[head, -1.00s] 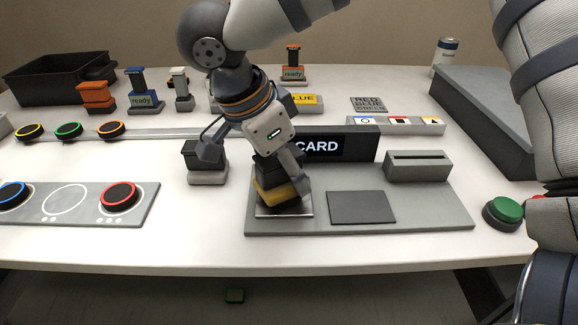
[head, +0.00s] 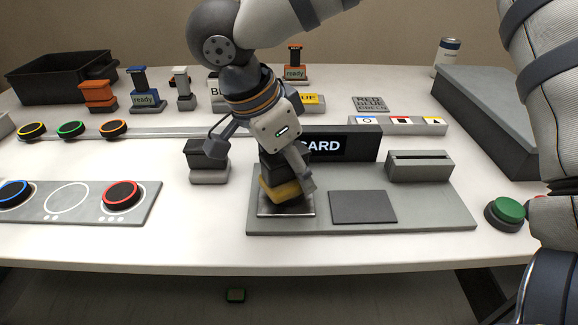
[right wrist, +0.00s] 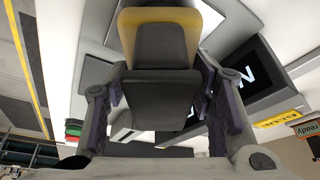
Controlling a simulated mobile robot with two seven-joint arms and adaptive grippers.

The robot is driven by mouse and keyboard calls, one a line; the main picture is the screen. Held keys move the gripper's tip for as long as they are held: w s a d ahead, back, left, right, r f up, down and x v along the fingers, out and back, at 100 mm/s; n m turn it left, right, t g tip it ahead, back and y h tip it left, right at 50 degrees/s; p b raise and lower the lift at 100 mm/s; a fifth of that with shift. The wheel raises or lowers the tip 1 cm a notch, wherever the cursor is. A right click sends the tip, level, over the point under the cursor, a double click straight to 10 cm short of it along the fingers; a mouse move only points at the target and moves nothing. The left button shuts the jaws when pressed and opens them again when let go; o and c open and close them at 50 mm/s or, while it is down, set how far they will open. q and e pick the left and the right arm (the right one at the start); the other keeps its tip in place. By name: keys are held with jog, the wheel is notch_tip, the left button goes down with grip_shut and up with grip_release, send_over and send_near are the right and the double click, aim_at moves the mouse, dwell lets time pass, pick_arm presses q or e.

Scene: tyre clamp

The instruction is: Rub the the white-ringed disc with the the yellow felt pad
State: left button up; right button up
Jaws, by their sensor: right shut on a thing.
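My right gripper (head: 268,165) is shut on the dark handle of the yellow felt pad (head: 284,191). The pad is low over a shiny square plate on the grey board, tilted a little; I cannot tell whether it touches the plate. In the right wrist view the pad's yellow edge (right wrist: 133,22) shows beyond the dark handle (right wrist: 160,85) between the fingers. No white-ringed disc shows clearly; an empty white circle (head: 66,198) is printed on the grey panel at left, between a blue-ringed disc (head: 13,194) and a red-ringed disc (head: 122,195). My left gripper is not in view.
A grey block with a black top (head: 208,172) stands left of the board (head: 430,213). A green button (head: 506,212) is at right. Several stamps and a black bin (head: 60,78) are at back left.

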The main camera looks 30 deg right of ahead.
aim_at(302, 146)
jog(key=shift+d+f, duration=0.1)
jog(key=shift+d, duration=0.55)
jog(key=shift+a, duration=1.15)
jog(key=shift+d, duration=1.15)
jog(key=shift+a, duration=1.2)
jog(key=shift+d, duration=0.6)
jog(key=shift+r, duration=3.65)
jog(key=shift+f, duration=0.1)
